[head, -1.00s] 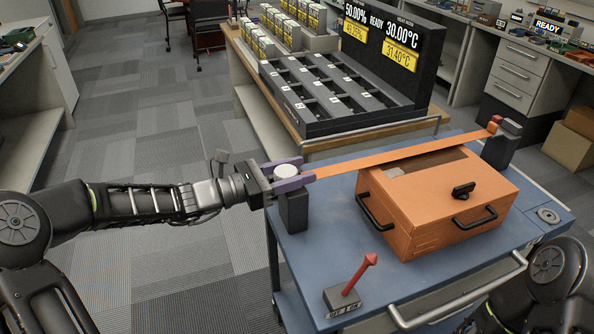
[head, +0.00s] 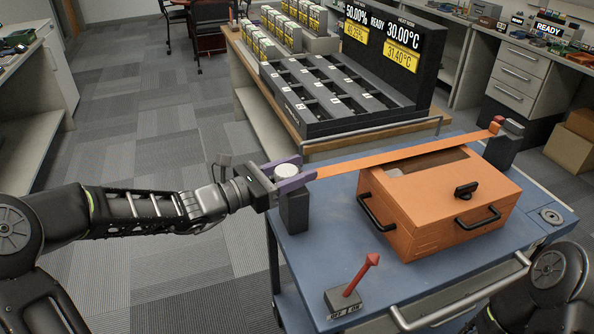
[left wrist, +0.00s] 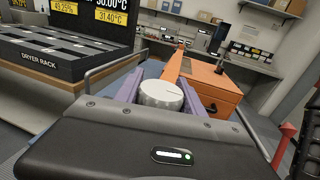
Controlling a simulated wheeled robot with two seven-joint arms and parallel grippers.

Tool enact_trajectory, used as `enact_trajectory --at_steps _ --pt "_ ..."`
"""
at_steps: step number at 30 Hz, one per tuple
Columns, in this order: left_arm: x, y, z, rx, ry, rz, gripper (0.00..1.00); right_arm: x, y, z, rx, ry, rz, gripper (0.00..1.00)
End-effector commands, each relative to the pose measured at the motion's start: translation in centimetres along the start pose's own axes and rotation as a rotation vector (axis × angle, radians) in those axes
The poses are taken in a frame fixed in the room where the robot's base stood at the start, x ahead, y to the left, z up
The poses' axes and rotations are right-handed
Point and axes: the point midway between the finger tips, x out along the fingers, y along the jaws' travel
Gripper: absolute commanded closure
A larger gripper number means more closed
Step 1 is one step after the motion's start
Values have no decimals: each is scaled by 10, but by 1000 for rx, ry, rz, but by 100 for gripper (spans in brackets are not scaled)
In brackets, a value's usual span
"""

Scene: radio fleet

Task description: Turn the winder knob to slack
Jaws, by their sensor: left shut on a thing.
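An orange strap (head: 400,151) runs from this post over an orange case (head: 440,206) to a second dark post (head: 502,145). The strap looks straight. My right gripper is not in view.
A small box with a red lever (head: 360,273) stands on the front of the blue cart top (head: 300,265). A metal handle rail (head: 460,292) runs along the cart's near side. A black dryer rack (head: 340,90) stands behind on another table.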

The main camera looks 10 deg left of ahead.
Motion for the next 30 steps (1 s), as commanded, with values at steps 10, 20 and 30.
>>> enact_trajectory --at_steps 10,20,30 --pt "0 0 0 0 0 0 32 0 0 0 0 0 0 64" --pt "-8 1 0 2 1 2 32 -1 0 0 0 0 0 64" --pt "-60 2 0 1 3 4 32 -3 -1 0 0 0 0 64"
